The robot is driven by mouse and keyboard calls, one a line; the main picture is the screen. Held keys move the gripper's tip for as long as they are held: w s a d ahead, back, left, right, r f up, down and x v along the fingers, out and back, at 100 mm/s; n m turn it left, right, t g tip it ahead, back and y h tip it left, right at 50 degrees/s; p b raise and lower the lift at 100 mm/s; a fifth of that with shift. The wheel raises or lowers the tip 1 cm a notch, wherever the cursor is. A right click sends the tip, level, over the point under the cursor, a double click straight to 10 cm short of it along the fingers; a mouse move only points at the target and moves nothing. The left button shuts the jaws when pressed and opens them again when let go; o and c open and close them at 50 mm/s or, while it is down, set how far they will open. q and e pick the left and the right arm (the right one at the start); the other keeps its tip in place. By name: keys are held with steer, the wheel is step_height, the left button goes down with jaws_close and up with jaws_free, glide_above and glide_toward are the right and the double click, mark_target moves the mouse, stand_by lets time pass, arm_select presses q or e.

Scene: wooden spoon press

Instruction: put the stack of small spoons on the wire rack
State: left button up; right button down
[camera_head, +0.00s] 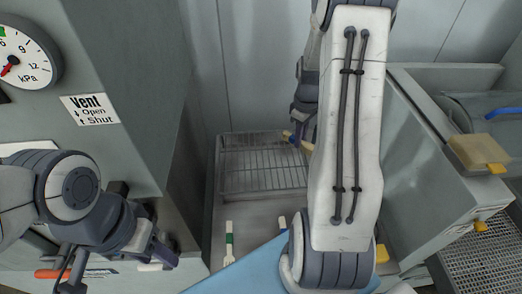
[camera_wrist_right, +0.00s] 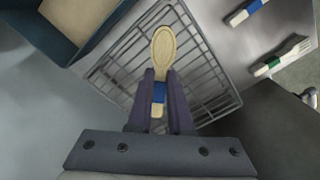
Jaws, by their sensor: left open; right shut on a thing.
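The wire rack (camera_head: 263,181) lies on a grey surface at the back middle in the head view; it fills the middle of the right wrist view (camera_wrist_right: 205,75). My right gripper (camera_wrist_right: 160,76) is shut on the stack of small spoons (camera_wrist_right: 163,46), pale wood with a blue band. The stack lies over the rack in the wrist view, bowl end pointing away from me; I cannot tell if it touches the wires. In the head view my right arm hides most of that gripper. My left gripper (camera_head: 164,258) is open, low at the left, away from the rack.
A green-banded fork bundle (camera_wrist_right: 282,59) and a blue-banded bundle (camera_wrist_right: 247,11) lie beside the rack. A bin with tan contents (camera_wrist_right: 75,16) is at the wrist view's top left. A grey cabinet with a gauge (camera_head: 25,55) stands left; a grey machine (camera_head: 435,165) stands right.

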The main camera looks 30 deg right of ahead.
steer(key=p, duration=0.3)
glide_above(267, 164)
step_height(267, 164, down, 6)
steer(key=shift+w+f, duration=0.1)
step_height(267, 164, down, 3)
steer(key=shift+p, duration=0.65)
steer(key=shift+f, duration=0.5)
steer(key=shift+f, duration=0.1)
steer(key=shift+f, duration=0.15)
steer(key=c, duration=0.8)
jaws_free()
steer(key=shift+c, duration=0.2)
steer(key=shift+r, duration=0.2)
